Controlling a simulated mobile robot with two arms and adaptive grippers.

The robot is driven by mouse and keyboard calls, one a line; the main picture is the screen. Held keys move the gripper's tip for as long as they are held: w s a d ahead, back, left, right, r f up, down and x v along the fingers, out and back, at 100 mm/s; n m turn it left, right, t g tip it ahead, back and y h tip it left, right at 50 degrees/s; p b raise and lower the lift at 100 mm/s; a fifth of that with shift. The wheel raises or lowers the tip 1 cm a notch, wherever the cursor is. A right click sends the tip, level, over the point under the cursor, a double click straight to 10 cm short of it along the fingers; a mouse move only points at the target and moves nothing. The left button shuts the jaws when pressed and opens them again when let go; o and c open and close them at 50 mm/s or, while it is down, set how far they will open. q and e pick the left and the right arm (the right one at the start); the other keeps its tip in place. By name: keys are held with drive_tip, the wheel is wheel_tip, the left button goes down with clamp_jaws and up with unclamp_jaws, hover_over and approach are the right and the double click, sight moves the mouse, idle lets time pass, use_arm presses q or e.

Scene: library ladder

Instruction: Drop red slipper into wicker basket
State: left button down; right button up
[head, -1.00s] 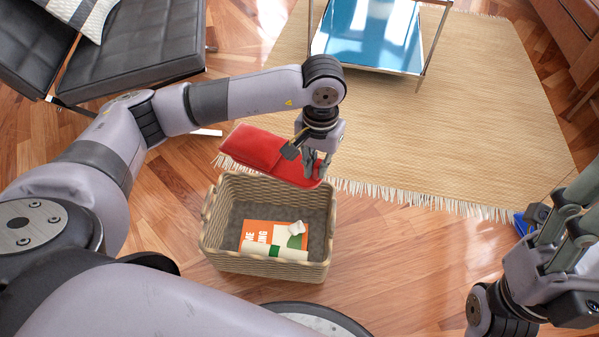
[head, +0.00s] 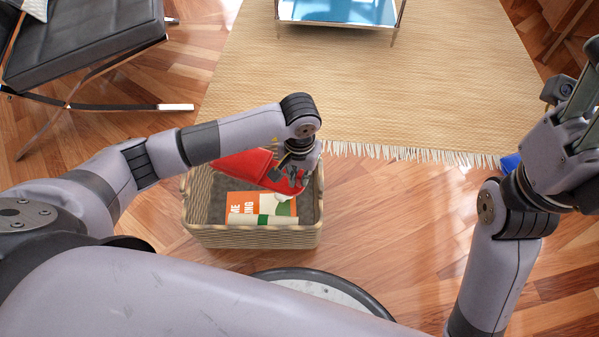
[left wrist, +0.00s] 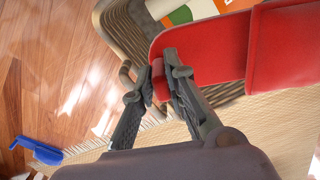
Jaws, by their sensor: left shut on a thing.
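The red slipper (head: 245,164) is held over the back part of the wicker basket (head: 250,238), tilted, with its toe end to the left. My left gripper (head: 293,180) is shut on the slipper's right end, above the basket's right side. In the left wrist view the fingers (left wrist: 157,70) pinch the edge of the slipper (left wrist: 215,50), and the basket's rim (left wrist: 122,40) shows behind it. How far the slipper is above the rim is hard to tell. My right gripper (head: 585,115) is empty at the right edge, its fingertips cut off.
The basket holds an orange book (head: 240,201) and a rolled paper (head: 262,220). A straw rug (head: 400,90) lies behind, with a blue-topped table (head: 340,10) on it. A black chair (head: 80,50) stands at left. A blue object (head: 510,162) lies right; floor between is clear.

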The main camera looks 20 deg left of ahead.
use_arm(q)
drive_tip(key=shift+f, duration=0.15)
drive_tip(key=c, duration=1.5)
unclamp_jaws()
drive_tip(key=shift+c, duration=0.2)
wheel_tip(320, 180, up, 12)
